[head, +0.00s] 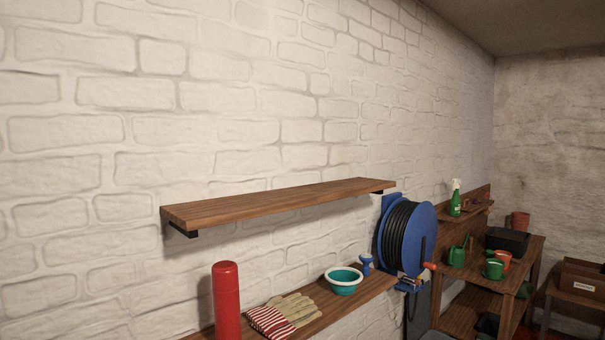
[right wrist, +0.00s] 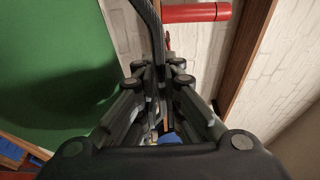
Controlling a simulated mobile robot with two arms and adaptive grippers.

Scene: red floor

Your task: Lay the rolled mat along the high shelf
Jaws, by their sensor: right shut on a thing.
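The high shelf (head: 285,203) is a bare wooden board on the white brick wall in the head view. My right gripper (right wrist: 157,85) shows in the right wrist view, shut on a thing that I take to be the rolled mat. The contact is mostly hidden by the fingers. A dark curved strip (right wrist: 148,30) runs up from the fingertips. A large smooth green surface (right wrist: 50,60) fills the left of that view, with a shadow on it; I cannot tell whether it is part of the mat. Neither gripper shows in the head view.
The lower shelf (head: 372,290) carries a red cylinder (head: 227,300), gloves (head: 290,312), and a teal bowl (head: 343,282). The cylinder stands below the high shelf's left end. A blue hose reel (head: 418,238) is right of the high shelf. The wall above is clear.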

